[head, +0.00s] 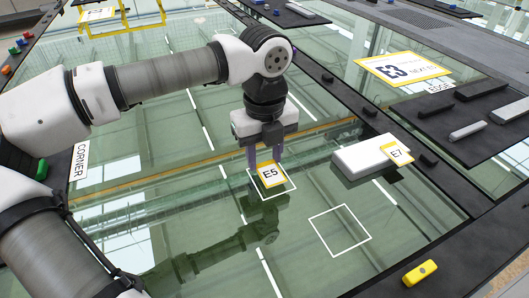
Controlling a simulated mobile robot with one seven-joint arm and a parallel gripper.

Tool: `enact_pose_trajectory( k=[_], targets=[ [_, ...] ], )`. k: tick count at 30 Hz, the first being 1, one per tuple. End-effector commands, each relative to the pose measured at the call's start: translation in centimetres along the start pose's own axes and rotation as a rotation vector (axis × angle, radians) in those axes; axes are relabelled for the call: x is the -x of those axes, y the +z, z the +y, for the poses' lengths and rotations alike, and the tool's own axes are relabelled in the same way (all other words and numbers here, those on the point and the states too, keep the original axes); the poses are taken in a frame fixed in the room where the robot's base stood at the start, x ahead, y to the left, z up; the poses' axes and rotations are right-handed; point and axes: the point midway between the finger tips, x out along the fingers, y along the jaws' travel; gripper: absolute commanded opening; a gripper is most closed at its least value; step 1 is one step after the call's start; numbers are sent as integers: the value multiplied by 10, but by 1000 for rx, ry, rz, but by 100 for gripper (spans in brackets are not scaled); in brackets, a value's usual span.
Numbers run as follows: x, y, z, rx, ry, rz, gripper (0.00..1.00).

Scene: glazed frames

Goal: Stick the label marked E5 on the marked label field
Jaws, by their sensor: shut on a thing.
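My gripper (267,158) points down over the glass pane and is shut on the label marked E5 (270,175). The label is a small white card with a yellow border, and it looks slightly tilted. In the picture it overlaps a white square outline (290,190) on the glass; I cannot tell whether it touches the glass. A second white square outline (341,208) lies to the right on bare glass. Neither outline bears readable text. A label marked E7 (396,154) sticks out from the end of a white block (365,155).
The dark frame (440,205) borders the pane on the right. A yellow block (420,272) lies on it at the lower right. A sign marked E3 (400,69) and dark bars (481,90) lie beyond. A CORNER sign (80,161) is at the left. Glass between the outlines is clear.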

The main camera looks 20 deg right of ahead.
Motion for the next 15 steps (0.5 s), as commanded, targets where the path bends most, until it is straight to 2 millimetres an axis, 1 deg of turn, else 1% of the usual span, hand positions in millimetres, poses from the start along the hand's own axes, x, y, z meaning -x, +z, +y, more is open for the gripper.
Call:
enact_pose_trajectory(
  k=[15],
  targets=[
    [-12,0,0,0,-1,0,24]
  ],
)
